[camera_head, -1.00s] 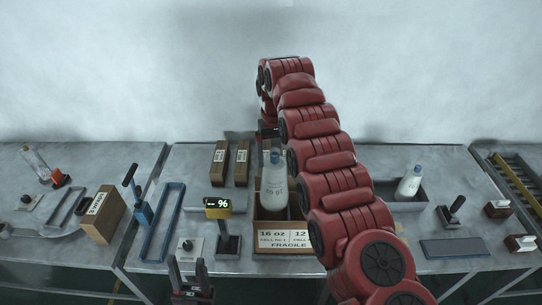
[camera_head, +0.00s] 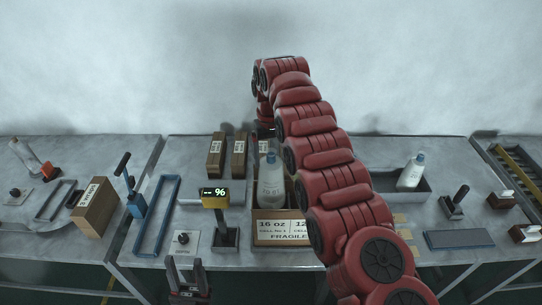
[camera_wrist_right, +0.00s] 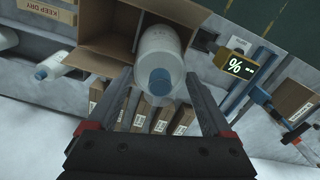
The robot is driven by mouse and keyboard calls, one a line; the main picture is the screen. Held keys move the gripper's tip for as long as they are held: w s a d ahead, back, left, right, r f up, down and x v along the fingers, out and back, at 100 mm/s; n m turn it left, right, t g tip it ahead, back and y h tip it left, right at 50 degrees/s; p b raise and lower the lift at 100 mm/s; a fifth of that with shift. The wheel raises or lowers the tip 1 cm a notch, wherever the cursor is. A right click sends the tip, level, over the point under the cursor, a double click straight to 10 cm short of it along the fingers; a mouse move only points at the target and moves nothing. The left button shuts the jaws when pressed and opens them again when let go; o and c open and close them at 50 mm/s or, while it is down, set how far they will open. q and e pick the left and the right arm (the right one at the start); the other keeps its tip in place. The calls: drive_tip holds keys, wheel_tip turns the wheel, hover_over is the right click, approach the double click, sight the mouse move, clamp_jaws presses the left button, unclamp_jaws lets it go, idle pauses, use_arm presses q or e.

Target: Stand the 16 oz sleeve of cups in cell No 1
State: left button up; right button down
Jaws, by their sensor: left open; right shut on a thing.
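The 16 oz sleeve of cups, white with a blue end (camera_head: 271,185), is upright at the left cell of an open carton (camera_head: 262,240). The carton's front label reads 16 oz, cell No 1 on that side. The sleeve's lower end is hidden behind the front wall. In the right wrist view the sleeve (camera_wrist_right: 160,48) lies between the fingers of my right gripper (camera_wrist_right: 158,82), which is shut on it, over the carton (camera_wrist_right: 110,50). In the head view that gripper is largely hidden behind its red arm. My left gripper (camera_head: 188,272) is open and empty at the table's front edge.
A second white sleeve with a blue end (camera_head: 412,170) leans in a grey tray (camera_head: 425,190) at right. Brown boxes (camera_head: 216,155) stand behind left of the carton. A blue frame (camera_head: 157,220) lies further left.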

drive_tip(key=shift+f+b, duration=2.8)
drive_tip(key=shift+f, duration=0.4)
wheel_tip(320, 180, down, 7)
drive_tip(key=b, duration=0.6)
drive_tip(key=shift+f, duration=0.2)
wheel_tip(320, 180, down, 2)
drive_tip(key=shift+f+b, duration=0.1)
drive_tip(key=shift+b, duration=0.8)
drive_tip(key=shift+f+b, duration=1.25)
drive_tip(key=shift+f, duration=1.35)
unclamp_jaws()
